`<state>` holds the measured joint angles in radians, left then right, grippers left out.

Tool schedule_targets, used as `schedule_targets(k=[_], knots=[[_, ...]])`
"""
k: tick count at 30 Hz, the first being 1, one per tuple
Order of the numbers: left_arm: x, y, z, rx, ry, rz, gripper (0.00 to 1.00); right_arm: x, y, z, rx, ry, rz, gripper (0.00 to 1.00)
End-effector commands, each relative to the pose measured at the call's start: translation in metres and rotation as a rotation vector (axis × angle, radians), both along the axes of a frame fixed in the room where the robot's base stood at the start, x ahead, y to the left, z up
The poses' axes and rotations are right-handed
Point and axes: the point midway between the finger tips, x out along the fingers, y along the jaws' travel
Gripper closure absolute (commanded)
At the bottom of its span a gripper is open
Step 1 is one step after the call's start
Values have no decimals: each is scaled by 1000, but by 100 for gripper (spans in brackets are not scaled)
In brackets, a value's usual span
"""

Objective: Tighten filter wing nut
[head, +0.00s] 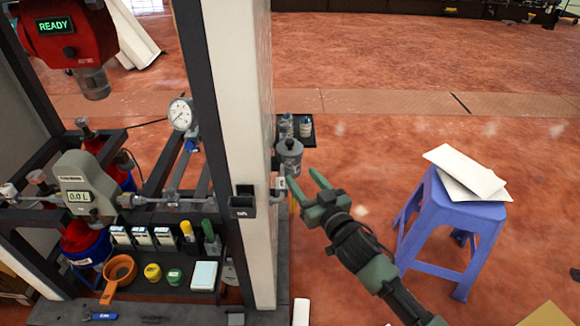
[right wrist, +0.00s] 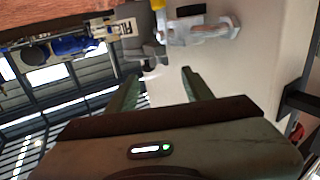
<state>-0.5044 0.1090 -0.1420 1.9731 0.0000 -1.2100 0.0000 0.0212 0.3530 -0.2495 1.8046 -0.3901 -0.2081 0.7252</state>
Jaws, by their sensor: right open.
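The filter appears to be the grey canister (head: 289,152) with a dark cap, mounted on the right side of the white post. Grey fittings (head: 279,186) sit just below it; I cannot make out the wing nut for certain. My right gripper (head: 306,184) is open and empty, just right of these fittings and pointing at the post. In the right wrist view its two fingers (right wrist: 160,82) are apart. A small grey part (right wrist: 149,63) shows beyond and between the fingertips, beside a pale clear fitting (right wrist: 203,30). My left gripper is not in view.
The white post (head: 238,130) stands close left of the gripper. A rack shelf holds an orange scoop (head: 119,273) and small jars. A gauge (head: 181,113) and pipe run left of the post. A blue stool (head: 450,215) with white sheets stands right.

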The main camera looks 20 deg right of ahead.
Motion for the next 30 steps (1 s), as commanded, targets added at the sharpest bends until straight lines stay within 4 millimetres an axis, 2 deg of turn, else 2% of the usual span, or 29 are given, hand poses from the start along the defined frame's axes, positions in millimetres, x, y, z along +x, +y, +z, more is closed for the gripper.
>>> schedule_targets(k=[6,12,23,28,29,30], knots=[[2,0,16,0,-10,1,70,37,6,1,2,-2,-2,49],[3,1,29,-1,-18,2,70,60,10,0,4,1,-2,49],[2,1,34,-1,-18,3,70,67,12,0,6,2,-1,49],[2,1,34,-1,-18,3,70,67,11,0,6,2,-1,94],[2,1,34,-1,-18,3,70,67,11,0,6,2,-1,100],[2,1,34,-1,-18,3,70,67,11,0,6,2,-1,100]])
